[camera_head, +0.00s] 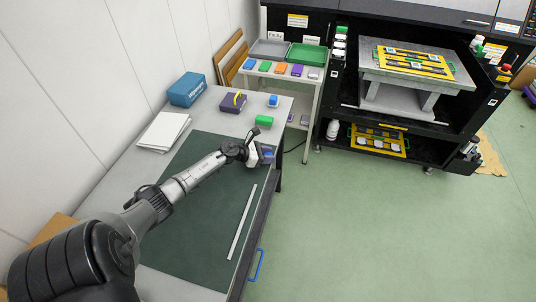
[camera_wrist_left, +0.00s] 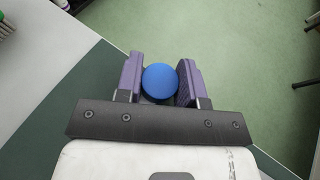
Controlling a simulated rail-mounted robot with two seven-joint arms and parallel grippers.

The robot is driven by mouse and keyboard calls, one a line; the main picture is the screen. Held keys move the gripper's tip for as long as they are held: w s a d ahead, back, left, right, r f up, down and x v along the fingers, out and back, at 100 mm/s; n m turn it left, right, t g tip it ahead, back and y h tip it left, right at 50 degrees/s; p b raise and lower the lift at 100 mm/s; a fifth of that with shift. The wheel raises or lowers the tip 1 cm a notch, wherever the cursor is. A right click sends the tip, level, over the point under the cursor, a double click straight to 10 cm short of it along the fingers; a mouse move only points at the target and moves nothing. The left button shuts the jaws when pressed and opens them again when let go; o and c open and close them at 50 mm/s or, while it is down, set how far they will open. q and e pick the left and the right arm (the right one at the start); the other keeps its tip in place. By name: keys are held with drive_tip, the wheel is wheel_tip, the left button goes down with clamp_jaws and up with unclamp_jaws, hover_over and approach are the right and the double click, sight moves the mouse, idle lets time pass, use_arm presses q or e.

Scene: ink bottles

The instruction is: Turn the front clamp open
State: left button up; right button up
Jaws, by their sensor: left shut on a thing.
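My left gripper (camera_head: 266,155) is above the far right part of the dark green mat, close to the table's right edge. In the left wrist view its two purple-padded fingers (camera_wrist_left: 160,80) are shut on a blue round-topped thing (camera_wrist_left: 160,82). In the head view this thing (camera_head: 268,153) is small and partly hidden by the gripper. I cannot tell whether it is a clamp knob or a cap, nor whether it touches the table. No part can be clearly made out as the front clamp. My right gripper is not in view.
The green mat (camera_head: 190,235) bears a thin metal strip (camera_head: 242,222). A blue handle (camera_head: 257,265) is at the table's right side. Open floor (camera_head: 370,230) lies right.

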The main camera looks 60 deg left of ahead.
use_arm(q)
drive_tip(key=n+y+p, duration=0.3)
drive_tip(key=p, duration=0.1)
drive_tip(key=n+y+p, duration=0.3)
drive_tip(key=y+p, duration=0.1)
drive_tip(key=p, duration=0.1)
drive_tip(key=n+g+y+p, duration=0.1)
drive_tip(key=n+y+p, duration=0.2)
drive_tip(key=p, duration=0.1)
drive_tip(key=shift+d+r+p, duration=0.1)
drive_tip(key=shift+r+p, duration=0.15)
drive_tip(key=shift+p, duration=0.05)
drive_tip(key=shift+n+g+y+p, duration=0.35)
drive_tip(key=shift+n+y, duration=0.15)
drive_tip(key=shift+y, duration=0.1)
drive_tip(key=shift+f+n+g+y+p, duration=0.1)
drive_tip(key=shift+n+g+y+p, duration=0.4)
drive_tip(key=shift+n+y, duration=0.4)
drive_tip(key=shift+f+n+g+y, duration=0.1)
drive_tip(key=shift+n+g+y, duration=0.5)
drive_tip(key=shift+n+g, duration=0.2)
drive_tip(key=shift+f+n+g+y, duration=0.1)
drive_tip(key=shift+n+g+y, duration=0.7)
drive_tip(key=shift+n+g, duration=0.25)
drive_tip(key=shift+n+g+y+b, duration=0.4)
drive_tip(key=shift+n+g+b, duration=0.1)
drive_tip(key=shift+n+g, duration=0.35)
